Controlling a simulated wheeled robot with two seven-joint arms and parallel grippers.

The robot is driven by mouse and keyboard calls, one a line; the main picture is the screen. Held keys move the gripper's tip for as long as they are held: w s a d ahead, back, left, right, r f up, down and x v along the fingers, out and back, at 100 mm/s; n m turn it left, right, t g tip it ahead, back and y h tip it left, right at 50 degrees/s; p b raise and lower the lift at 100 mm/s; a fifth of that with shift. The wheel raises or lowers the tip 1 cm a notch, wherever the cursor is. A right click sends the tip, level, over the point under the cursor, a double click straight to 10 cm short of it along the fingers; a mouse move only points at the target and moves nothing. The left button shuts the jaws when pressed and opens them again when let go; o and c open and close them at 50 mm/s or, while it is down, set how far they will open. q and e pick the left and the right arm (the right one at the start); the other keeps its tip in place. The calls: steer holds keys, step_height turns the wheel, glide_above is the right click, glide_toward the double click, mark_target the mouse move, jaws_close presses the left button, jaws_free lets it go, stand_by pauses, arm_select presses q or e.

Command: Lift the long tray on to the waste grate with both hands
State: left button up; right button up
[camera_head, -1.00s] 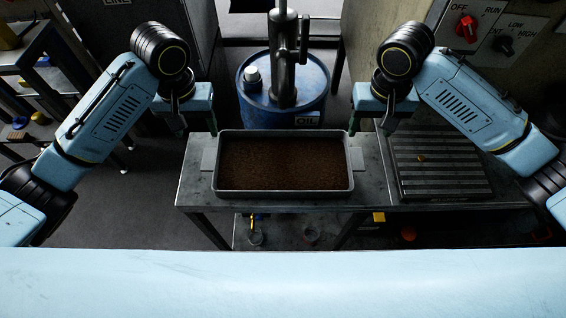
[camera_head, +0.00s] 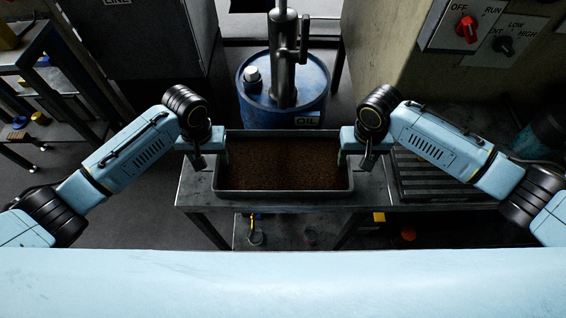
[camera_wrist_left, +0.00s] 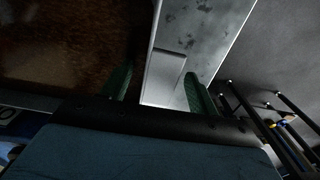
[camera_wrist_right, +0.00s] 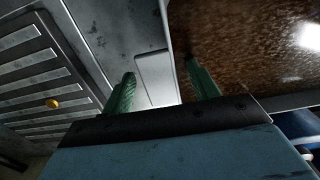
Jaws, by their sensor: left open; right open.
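The long tray (camera_head: 285,195) is dark metal, filled with brown granular material, and sits level on the metal bench. My left gripper (camera_wrist_left: 158,84) is open over the tray's left end, with one green finger above the filling and one outside the end tab (camera_wrist_left: 165,72). My right gripper (camera_wrist_right: 163,86) is open over the right end, with its fingers likewise on either side of that end's wall and tab (camera_wrist_right: 155,78). Whether the fingers touch the tray cannot be told. The slatted waste grate (camera_head: 445,185) is right of the tray, partly hidden by my right arm.
A blue oil drum (camera_head: 252,105) with a metal pump stands behind the bench (camera_head: 190,192). A switch panel (camera_head: 487,27) is at the back right and a shelf rack (camera_head: 60,80) at the left.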

arm_select(q)
steer(key=shift+f, duration=0.15)
arm_select(e)
steer(key=shift+f, duration=0.15)
arm_select(q)
jaws_close()
arm_select(e)
jaws_close()
steer(key=shift+w, duration=0.1)
stand_by(0.9)
